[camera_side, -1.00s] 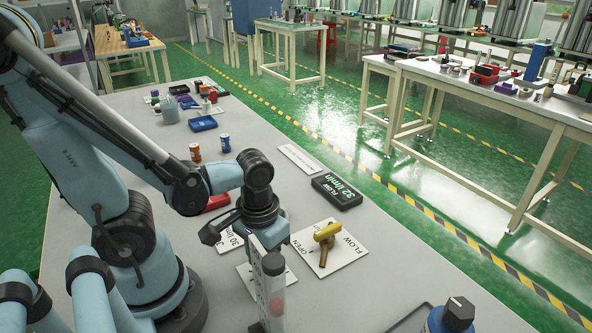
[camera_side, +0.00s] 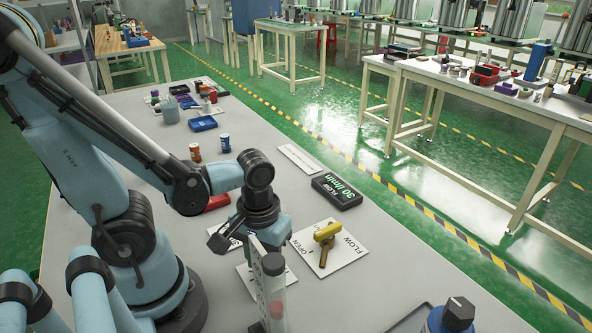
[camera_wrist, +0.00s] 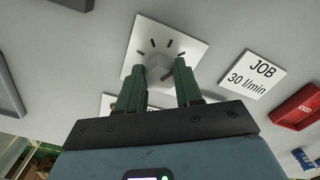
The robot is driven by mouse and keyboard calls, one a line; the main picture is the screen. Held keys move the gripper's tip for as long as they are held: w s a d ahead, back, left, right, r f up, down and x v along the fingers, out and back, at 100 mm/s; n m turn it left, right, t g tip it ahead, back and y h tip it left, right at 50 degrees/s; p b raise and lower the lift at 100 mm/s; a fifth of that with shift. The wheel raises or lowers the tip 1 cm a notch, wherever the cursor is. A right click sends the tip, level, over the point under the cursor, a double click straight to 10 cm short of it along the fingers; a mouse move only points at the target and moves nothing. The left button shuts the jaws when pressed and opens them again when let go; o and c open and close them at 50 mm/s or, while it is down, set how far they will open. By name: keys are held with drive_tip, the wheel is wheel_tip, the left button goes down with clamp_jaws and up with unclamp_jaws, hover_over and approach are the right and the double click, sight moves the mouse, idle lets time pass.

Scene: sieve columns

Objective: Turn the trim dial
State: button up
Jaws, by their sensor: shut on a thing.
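The trim dial (camera_wrist: 160,62) is a pale knob on a white square plate with dark tick marks, in the wrist view. My gripper (camera_wrist: 160,72) has a dark green finger on each side of the knob and is shut on it. In the side view the dial is hidden behind my gripper and a clear tube (camera_side: 271,292) with a red float; only part of its white plate (camera_side: 246,279) shows. The job card (camera_wrist: 252,75) reads JOB 30 l/min.
A yellow-handled valve (camera_side: 327,233) stands on a FLOW/OPEN plate just right of my gripper. A red box (camera_wrist: 301,107) lies beyond the job card. A blue bottle with a black cap (camera_side: 453,315) is at the front right.

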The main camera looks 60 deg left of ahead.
drive_tip(key=o, duration=1.1)
drive_tip(key=shift+c, duration=0.2)
drive_tip(key=shift+r, duration=0.1)
wheel_tip(320, 180, up, 12)
idle(0.5)
drive_tip(key=w+a+m+t, duration=0.1)
drive_tip(key=w+m+t, duration=0.5)
drive_tip(key=w, duration=0.3)
drive_tip(key=shift+w+a+f+m+t, duration=0.2)
drive_tip(key=shift+w+a+m+t, duration=0.15)
drive_tip(key=shift+t, duration=0.25)
